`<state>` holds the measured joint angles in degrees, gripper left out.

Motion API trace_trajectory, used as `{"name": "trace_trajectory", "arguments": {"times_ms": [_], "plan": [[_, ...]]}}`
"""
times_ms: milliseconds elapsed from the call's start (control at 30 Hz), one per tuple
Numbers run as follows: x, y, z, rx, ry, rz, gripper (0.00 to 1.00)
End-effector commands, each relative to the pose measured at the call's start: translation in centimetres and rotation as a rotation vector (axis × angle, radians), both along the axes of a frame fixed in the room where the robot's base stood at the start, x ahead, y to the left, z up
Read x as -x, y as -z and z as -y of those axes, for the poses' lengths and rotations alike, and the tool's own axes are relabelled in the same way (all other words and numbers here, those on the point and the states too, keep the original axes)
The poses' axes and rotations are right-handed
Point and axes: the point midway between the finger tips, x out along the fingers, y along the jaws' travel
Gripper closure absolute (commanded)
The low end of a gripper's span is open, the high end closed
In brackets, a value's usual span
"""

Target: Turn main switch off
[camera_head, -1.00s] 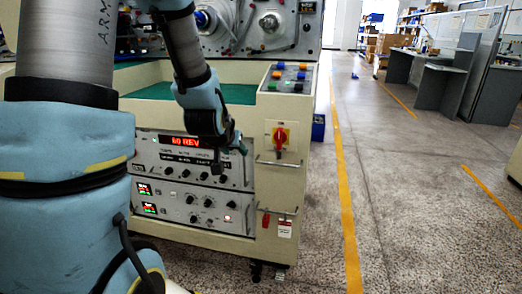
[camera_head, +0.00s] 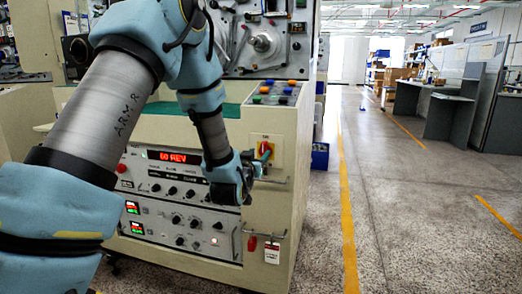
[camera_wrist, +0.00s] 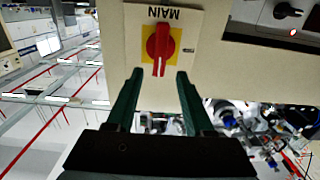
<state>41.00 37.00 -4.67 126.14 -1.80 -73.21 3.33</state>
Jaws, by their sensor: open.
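The main switch is a red rotary knob on a yellow square plate, and its red handle (camera_wrist: 160,48) shows in the wrist view under an upside-down MAIN label. The handle lies along the vertical of that picture. My gripper (camera_wrist: 158,74) is open with two green fingers, one on each side of the handle's lower end in the picture. I cannot tell whether the fingertips reach around it or touch it. In the head view, my gripper (camera_head: 264,160) is right in front of the switch plate (camera_head: 277,147) and partly covers it.
The cream machine cabinet (camera_head: 275,205) carries a display and dial panel (camera_head: 165,185) left of the switch. Coloured buttons (camera_head: 276,92) sit on the ledge above. The floor to the right is clear.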

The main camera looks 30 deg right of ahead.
Motion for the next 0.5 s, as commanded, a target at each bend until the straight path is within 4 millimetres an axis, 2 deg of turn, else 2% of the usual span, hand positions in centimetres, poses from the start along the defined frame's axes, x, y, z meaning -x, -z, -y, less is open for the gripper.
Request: {"name": "trace_trajectory", "arguments": {"times_ms": [200,500], "plan": [[-2.6,0.0,2.4,-0.001,0.000,-0.001,0.47],[-3.7,0.1,3.4,-0.002,0.000,-0.001,0.47]]}}
